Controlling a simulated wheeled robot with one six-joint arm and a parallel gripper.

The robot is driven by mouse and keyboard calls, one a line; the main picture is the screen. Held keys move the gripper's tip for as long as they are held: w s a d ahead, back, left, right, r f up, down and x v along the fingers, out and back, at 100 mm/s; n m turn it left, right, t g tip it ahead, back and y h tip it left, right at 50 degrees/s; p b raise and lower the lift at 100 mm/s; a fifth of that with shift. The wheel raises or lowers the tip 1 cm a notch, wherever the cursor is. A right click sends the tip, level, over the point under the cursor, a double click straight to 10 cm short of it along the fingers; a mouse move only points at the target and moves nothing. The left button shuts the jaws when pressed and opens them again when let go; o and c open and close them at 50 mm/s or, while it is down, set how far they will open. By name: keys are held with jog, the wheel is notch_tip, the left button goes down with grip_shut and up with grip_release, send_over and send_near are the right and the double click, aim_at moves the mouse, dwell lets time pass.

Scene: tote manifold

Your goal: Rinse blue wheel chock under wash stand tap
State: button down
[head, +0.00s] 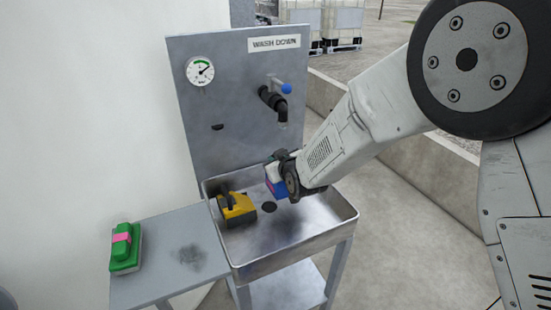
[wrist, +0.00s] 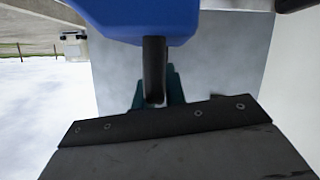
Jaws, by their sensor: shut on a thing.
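The blue wheel chock (head: 277,188) is in my gripper, over the wash stand's basin (head: 290,240) and below the tap (head: 274,101). In the head view my arm hides much of it. In the wrist view the blue chock (wrist: 155,18) fills the top, and its black handle (wrist: 154,68) lies between the teal fingers of my gripper (wrist: 155,98). My gripper is shut on this handle. The tap has a black body, a blue knob and a downturned spout. I see no water running from it.
A yellow block with a black handle (head: 237,209) sits in the basin's left part. A green block with a pink band (head: 125,247) lies on the grey side table (head: 165,285). A gauge (head: 200,71) is on the back panel. A low concrete wall (head: 400,165) runs behind the right side.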

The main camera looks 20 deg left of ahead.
jog(key=d+f+v, duration=0.1)
jog(key=f+v, duration=0.1)
jog(key=v, duration=1.1)
jog(key=shift+w+d, duration=0.2)
jog(key=shift+d, duration=0.05)
jog(key=shift+f, duration=0.1)
dwell(0.3)
